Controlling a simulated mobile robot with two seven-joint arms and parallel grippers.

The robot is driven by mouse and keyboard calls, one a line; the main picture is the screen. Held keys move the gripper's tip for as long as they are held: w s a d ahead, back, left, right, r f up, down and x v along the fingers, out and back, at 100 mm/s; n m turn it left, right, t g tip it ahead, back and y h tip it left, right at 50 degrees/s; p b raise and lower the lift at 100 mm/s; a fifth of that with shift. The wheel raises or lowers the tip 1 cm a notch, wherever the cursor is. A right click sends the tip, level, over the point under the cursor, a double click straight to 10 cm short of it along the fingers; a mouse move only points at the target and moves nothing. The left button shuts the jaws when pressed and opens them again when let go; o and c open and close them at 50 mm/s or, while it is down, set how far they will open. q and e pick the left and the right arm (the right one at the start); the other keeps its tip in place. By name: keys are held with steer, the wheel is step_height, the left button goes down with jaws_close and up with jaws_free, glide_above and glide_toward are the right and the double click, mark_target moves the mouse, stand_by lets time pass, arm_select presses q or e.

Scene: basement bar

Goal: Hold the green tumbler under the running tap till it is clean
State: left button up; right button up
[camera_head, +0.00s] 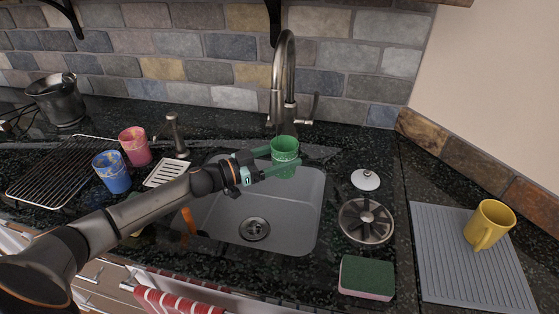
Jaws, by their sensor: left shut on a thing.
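The green tumbler (285,146) is upright over the back edge of the sink basin (305,215), in front of the tap (284,85). My left gripper (285,160) reaches in from the left and is shut on the tumbler, with a finger on either side of it. Pale marks show on the tumbler's side, but I cannot tell how dirty it is. The tap's curved spout rises behind and above the tumbler. I cannot make out a water stream. My right gripper is not in view.
A blue tumbler (112,174) and a pink one (134,147), both marked, stand left of the sink by a wire rack (60,172). At right are a sponge (366,278), a round strainer (366,221), a white-topped stopper (365,179) and a yellow mug (489,223) on a grey mat (450,270).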

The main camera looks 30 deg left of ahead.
arm_select(q)
steer(key=s+d+p, duration=0.4)
steer(key=s+p, duration=0.1)
steer(key=s, duration=0.1)
steer(key=shift+s+d, duration=0.15)
steer(key=shift+s, duration=0.25)
stand_by(0.3)
stand_by(1.2)
steer(key=s+d+r+p, duration=0.1)
steer(key=s+d+r, duration=0.1)
steer(key=s+r, duration=0.2)
steer(key=shift+s+d, duration=0.15)
steer(key=shift+d, duration=0.15)
